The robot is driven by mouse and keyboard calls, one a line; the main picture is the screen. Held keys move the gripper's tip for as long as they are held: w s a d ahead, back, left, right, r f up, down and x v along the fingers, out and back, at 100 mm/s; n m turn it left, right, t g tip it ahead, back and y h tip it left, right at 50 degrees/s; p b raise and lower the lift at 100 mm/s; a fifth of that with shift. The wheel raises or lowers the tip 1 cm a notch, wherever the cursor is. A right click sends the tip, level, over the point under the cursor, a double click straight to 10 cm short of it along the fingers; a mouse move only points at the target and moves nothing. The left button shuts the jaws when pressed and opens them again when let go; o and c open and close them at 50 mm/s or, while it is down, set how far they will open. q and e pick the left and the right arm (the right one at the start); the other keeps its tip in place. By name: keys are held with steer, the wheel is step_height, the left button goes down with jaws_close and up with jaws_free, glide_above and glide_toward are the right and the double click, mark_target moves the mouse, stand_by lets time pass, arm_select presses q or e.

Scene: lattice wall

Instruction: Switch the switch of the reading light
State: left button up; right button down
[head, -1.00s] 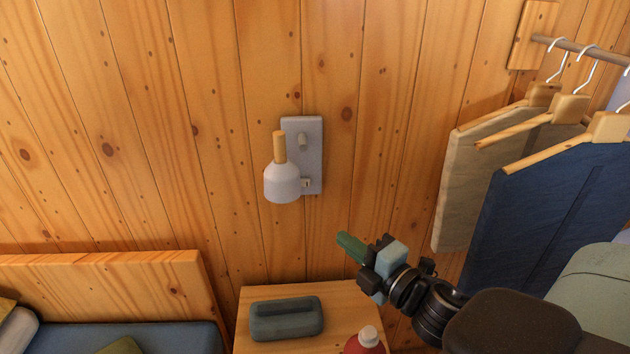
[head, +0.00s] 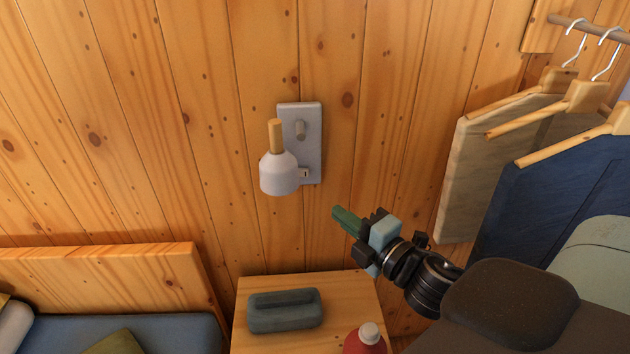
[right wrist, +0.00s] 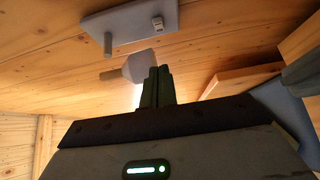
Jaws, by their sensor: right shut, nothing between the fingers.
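The reading light has a grey plate (head: 313,140) on the plank wall, with a white shade (head: 279,174) and a wooden stem on top. Its small pale switch (head: 304,173) sits low on the plate, right of the shade, partly hidden by it. The switch also shows in the right wrist view (right wrist: 157,22), beyond my fingertips. A bright glow shows by the shade's open end there. My right gripper (head: 346,221) is shut and empty, below and right of the light, apart from it. Its green fingers (right wrist: 157,86) are together in the wrist view. My left gripper is not in view.
A wooden bedside table (head: 350,290) stands below, with a grey-blue box-like object (head: 285,311) and a red bottle (head: 366,340). Clothes on hangers (head: 555,180) hang at the right. A bed (head: 110,270) is at the lower left. The wall around the light is clear.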

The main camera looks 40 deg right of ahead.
steer(key=p, duration=0.1)
glide_toward(302, 173)
steer(key=w+a, duration=0.2)
steer(key=a, duration=0.1)
steer(key=w+d, duration=0.2)
steer(key=w, duration=0.1)
steer(key=shift+w+d, duration=0.2)
steer(key=shift+d, duration=0.05)
steer(key=shift+w+d, duration=0.1)
steer(key=shift+w, duration=0.05)
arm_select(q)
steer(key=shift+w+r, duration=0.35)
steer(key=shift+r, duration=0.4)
